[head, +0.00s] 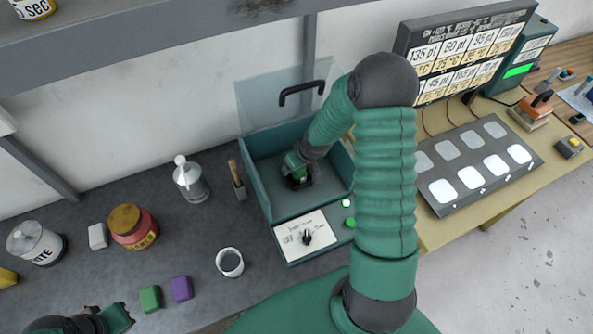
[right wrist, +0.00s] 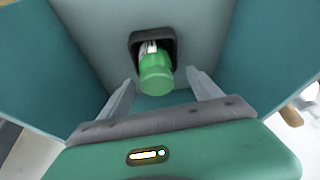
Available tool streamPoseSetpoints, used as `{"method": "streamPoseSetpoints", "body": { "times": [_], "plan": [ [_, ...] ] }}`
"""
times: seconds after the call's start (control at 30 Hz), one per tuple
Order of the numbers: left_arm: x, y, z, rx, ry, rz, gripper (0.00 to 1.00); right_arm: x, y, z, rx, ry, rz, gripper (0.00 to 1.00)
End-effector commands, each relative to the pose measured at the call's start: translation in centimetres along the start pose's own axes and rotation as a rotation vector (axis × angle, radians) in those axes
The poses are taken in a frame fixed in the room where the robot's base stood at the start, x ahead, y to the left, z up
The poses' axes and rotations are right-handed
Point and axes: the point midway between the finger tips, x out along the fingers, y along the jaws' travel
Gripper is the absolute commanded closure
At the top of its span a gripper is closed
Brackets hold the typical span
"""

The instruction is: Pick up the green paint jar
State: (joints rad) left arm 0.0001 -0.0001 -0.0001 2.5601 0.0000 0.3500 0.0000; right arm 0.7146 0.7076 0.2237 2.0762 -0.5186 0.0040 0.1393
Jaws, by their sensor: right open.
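The green paint jar (right wrist: 156,72) shows in the right wrist view, with a green lid and a pale label. It sits in a black square holder (right wrist: 140,42) inside the teal box (head: 262,187). My right gripper (right wrist: 163,88) is open. Its two fingers are spread to the left and right of the jar, with gaps on both sides. In the head view my right gripper (head: 297,178) is down inside the box, and I cannot make out the jar there. My left gripper (head: 120,316) is partly cut off at the lower left, away from the box.
The box has raised walls, a clear raised lid (head: 262,102) with a black handle (head: 303,88), and a front control panel (head: 303,238). A display (head: 462,60) stands at right.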

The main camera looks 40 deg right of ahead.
Motion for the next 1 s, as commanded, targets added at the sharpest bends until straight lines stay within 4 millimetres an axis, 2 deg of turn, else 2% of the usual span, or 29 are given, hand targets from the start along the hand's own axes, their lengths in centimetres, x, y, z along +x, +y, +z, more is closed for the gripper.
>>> {"method": "streamPoseSetpoints", "body": {
  "times": [0.07, 0.27, 0.83, 1.0],
  "plan": [
    [-0.09, 0.01, -0.03, 0.0, 0.0, 0.0, 1.0, 0.78, 0.0, 0.03, 0.0, 0.0, -0.001, 0.27],
    [-0.06, 0.01, -0.02, 0.0, 0.0, 0.0, 1.0, 0.81, 0.11, 0.11, 0.001, 0.002, 0.001, 0.27],
    [-0.06, 0.0, -0.02, 0.0, 0.0, 0.0, 1.0, 0.8, 0.06, 0.03, 0.001, 0.002, 0.001, 1.0],
    [-0.07, 0.01, -0.02, 0.0, 0.0, 0.0, 1.0, 0.76, 0.08, 0.0, 0.0, 0.004, 0.001, 1.0]
  ]
}}
